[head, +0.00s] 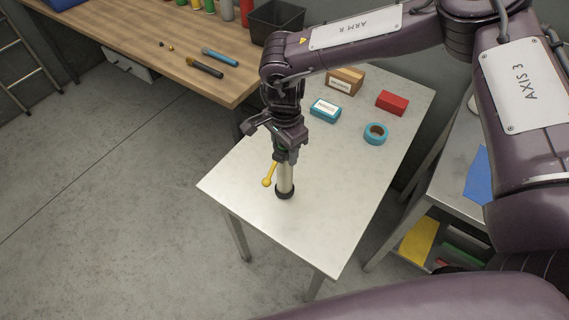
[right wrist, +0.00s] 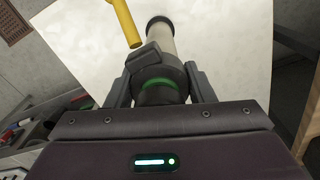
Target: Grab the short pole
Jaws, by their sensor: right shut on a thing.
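The short pole (head: 285,178) is a pale cylinder with a dark foot, a dark green-banded top and a yellow lever with a round knob on its left side. It stands upright over the near part of the white table (head: 240,182). My right gripper (head: 287,153) comes down from above and is shut on the pole's dark upper end. In the right wrist view the pole (right wrist: 160,70) sits between the two fingers, and the yellow lever (right wrist: 124,20) shows beside it. Whether the foot touches the table is hard to tell. My left gripper is not in view.
Toward the table's far side lie a teal box (head: 325,109), a cardboard box (head: 345,80), a red box (head: 392,103) and a teal tape roll (head: 376,134). A wooden workbench (head: 160,40) stands at upper left, a metal shelf (head: 455,190) at right. Floor at left is clear.

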